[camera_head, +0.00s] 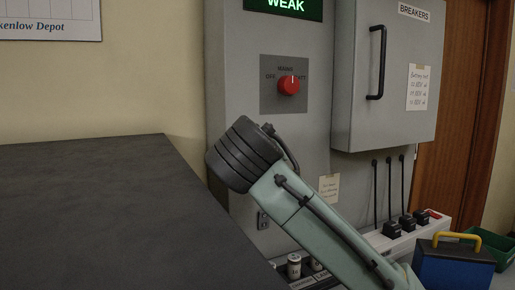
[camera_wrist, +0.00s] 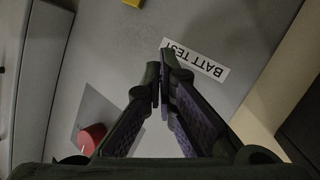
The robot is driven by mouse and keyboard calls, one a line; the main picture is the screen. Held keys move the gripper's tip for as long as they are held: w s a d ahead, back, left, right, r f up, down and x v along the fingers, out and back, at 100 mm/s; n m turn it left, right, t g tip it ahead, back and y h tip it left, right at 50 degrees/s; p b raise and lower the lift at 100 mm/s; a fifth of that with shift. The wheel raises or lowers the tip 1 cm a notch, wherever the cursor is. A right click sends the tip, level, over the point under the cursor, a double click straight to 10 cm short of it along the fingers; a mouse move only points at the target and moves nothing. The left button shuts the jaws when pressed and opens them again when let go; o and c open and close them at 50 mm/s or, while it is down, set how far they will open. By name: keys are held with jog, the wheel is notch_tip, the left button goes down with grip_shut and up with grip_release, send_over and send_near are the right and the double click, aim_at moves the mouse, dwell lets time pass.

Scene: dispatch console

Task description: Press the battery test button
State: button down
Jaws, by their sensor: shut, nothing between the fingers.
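A white label reading BATT TEST (camera_wrist: 196,60) is on the grey panel in the wrist view. My gripper (camera_wrist: 163,72) is shut and empty, and its fingertips overlap the near end of the label in this view. I cannot tell whether they touch the panel. No button shows clearly; it may be hidden behind the fingers. In the head view my arm covers this part of the grey cabinet (camera_head: 233,75), and my fingers are hidden.
A red rotary knob (camera_head: 288,85) is above my arm; it also shows in the wrist view (camera_wrist: 92,137). A green WEAK display (camera_head: 285,6) is at the top. A breaker box (camera_head: 350,105) stands out at right. A dark tabletop (camera_head: 90,215) fills the left.

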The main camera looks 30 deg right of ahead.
jog(key=shift+w, duration=0.1)
jog(key=shift+w, duration=0.35)
jog(key=shift+w, duration=0.4)
dwell(0.8)
jog(key=shift+s, duration=0.1)
jog(key=shift+s+b, duration=0.35)
jog(key=shift+s, duration=0.35)
jog(key=shift+s, duration=0.15)
jog(key=s+b, duration=0.1)
jog(key=s, duration=0.3)
jog(key=shift+s+a, duration=0.15)
jog(key=shift+s, duration=0.25)
jog(key=shift+f, duration=0.1)
dwell(4.5)
